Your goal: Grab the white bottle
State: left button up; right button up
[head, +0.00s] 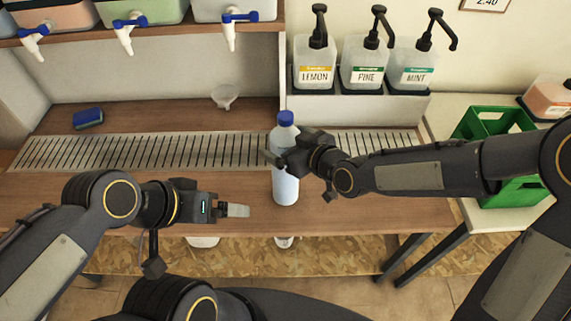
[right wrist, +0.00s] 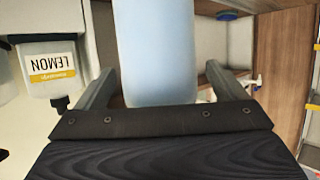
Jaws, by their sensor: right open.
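The white bottle (head: 285,188) stands upright on the wooden counter in the head view, with a blue cap; its body looks pale bluish white. My right gripper (head: 275,158) is at the bottle's upper body and hides part of it. In the right wrist view the bottle (right wrist: 158,50) is between the two open fingers of my right gripper (right wrist: 165,88), with gaps visible at the sides. My left gripper (head: 237,210) is left of the bottle, apart from it and empty; its fingers overlap, so its opening is unclear.
A metal drain grate (head: 150,151) runs along the counter (head: 100,205). A blue sponge (head: 88,118) and a clear funnel (head: 225,96) lie behind it. Pump bottles (head: 366,62) stand at the back right. A green crate (head: 478,120) is at the right. Drums with taps (head: 145,10) are above.

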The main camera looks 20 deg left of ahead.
jog(key=shift+w+a+f, duration=0.25)
jog(key=shift+a, duration=0.05)
jog(key=shift+c, duration=0.2)
jog(key=c, duration=1.9)
jog(key=shift+r, duration=0.2)
grip_shut()
jog(key=shift+r, duration=0.15)
